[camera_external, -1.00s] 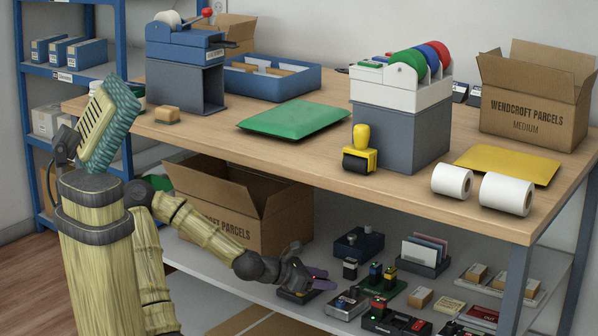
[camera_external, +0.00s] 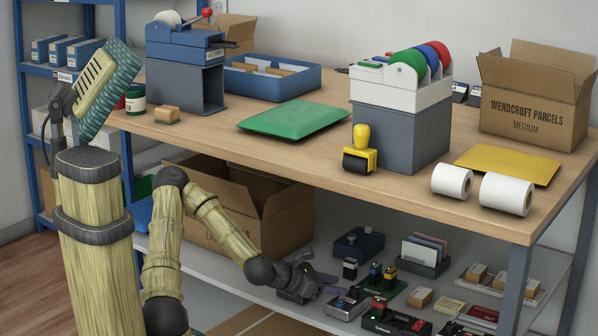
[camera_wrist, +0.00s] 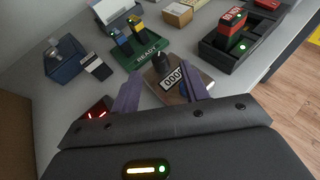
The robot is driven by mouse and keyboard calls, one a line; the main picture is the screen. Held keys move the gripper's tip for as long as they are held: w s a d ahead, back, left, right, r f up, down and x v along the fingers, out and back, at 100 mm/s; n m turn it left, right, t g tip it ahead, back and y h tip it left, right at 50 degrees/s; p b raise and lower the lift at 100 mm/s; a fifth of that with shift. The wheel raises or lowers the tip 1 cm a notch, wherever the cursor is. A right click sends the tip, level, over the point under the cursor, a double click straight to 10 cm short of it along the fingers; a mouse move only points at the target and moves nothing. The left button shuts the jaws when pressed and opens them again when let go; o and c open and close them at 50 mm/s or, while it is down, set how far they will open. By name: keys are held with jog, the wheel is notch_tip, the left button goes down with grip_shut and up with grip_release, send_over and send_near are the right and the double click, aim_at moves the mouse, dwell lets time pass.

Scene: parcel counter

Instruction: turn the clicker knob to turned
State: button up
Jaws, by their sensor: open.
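The clicker (camera_wrist: 182,78) is a small counter with a white number window and a black knob (camera_wrist: 162,64) at its far left, in the wrist view. In the external view the grey clicker (camera_external: 346,302) sits on the lower shelf, just right of my gripper (camera_external: 308,279). In the wrist view my gripper (camera_wrist: 160,84) is open, with its two purple fingers apart. The clicker shows between and beyond the fingertips, and its near part is partly hidden by the right finger. I cannot tell whether the fingers touch it. Nothing is held.
A green board (camera_wrist: 137,46) marked READY stands just beyond the clicker. A small device with red lights (camera_wrist: 97,110) lies near the left finger. The tabletop (camera_external: 300,165) overhangs the shelf; an open carton (camera_external: 281,218) stands behind my arm.

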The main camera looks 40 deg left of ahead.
aim_at(352, 288)
jog(key=b+x, duration=0.1)
jog(key=x, duration=0.3)
jog(key=shift+w+d+f, duration=0.1)
jog(key=shift+w+f, duration=0.1)
jog(key=shift+w+d, duration=0.2)
jog(key=shift+w, duration=0.15)
jog(key=shift+c, duration=0.3)
grip_shut()
